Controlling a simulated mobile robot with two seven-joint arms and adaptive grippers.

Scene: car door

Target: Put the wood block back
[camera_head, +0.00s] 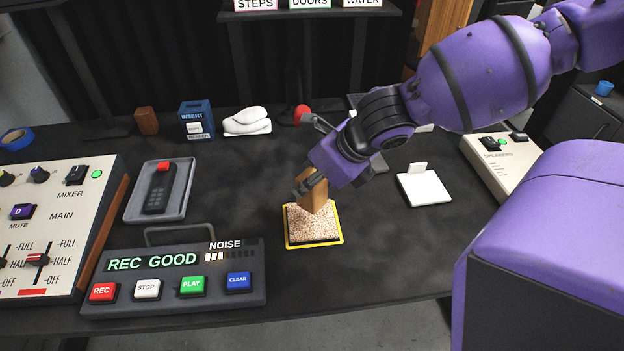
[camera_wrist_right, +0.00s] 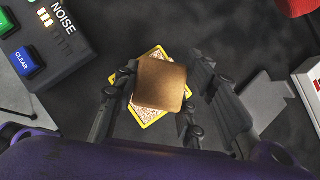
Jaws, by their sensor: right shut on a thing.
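A tan wood block (camera_head: 313,194) is held upright between the fingers of my right gripper (camera_head: 311,184). It is over a speckled square pad (camera_head: 313,228) with a yellow border at the middle front of the table. In the right wrist view the block's square top (camera_wrist_right: 160,84) sits between the two fingers, and the pad's yellow edge (camera_wrist_right: 146,120) shows behind it, turned relative to the block. I cannot tell whether the block touches the pad. A second, darker wood block (camera_head: 146,121) stands at the back left. My left gripper is not in view.
A recorder panel (camera_head: 180,275) with coloured buttons lies left of the pad, a mixer (camera_head: 50,225) further left. A grey tray (camera_head: 161,191) holds a dark remote-like device. A white card stand (camera_head: 423,187) is at right. A blue box (camera_head: 196,121) and white object (camera_head: 247,122) stand behind.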

